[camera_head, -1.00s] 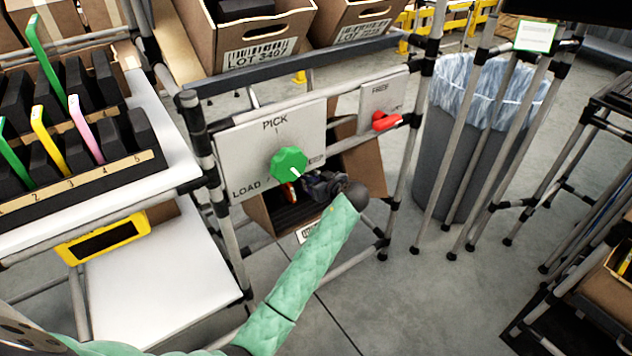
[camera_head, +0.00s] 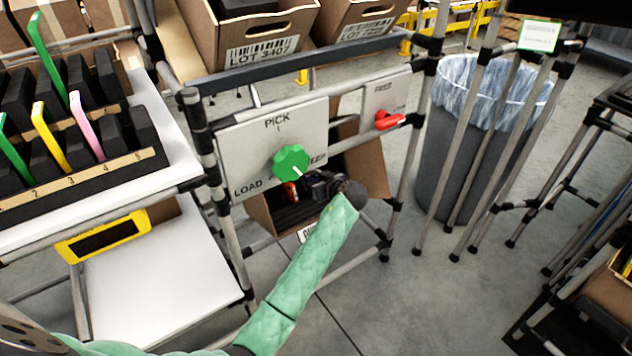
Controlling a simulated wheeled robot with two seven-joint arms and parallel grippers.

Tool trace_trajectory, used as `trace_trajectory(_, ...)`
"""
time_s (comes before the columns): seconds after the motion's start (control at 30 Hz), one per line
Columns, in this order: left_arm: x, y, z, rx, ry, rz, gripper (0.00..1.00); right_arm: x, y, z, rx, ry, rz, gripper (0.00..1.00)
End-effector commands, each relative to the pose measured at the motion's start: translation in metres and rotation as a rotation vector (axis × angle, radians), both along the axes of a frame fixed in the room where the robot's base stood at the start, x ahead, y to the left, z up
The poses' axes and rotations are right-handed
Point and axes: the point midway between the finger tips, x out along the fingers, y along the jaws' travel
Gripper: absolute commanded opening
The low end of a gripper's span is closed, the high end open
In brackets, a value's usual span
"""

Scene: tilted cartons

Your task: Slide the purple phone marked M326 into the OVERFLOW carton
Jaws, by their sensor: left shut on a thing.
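My left gripper (camera_head: 313,187) is at the mouth of a tilted brown carton (camera_head: 259,216), just below and right of a green knob (camera_head: 290,162). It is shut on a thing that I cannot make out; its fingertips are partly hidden. A small orange-red patch shows left of it, under the knob. The carton has dark slots inside and a white label, mostly covered by my sleeve, so I cannot read OVERFLOW on it. I cannot make out a purple phone or the marking M326. My right gripper is not in view.
The knob sits on a white panel (camera_head: 245,150) marked PICK and LOAD. A red handle (camera_head: 389,120) is to its right. A slotted rack (camera_head: 85,184) at left holds green, yellow and pink phones. Two cartons stand above. A grey bin (camera_head: 440,150) is at right.

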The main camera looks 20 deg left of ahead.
Motion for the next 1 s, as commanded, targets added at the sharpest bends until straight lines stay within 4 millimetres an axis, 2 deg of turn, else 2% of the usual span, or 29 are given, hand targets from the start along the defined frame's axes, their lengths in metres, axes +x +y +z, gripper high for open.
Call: trace_trajectory(1.0,0.011,0.014,-0.011,0.002,-0.003,0.000,0.00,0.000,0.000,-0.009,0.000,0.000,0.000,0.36)
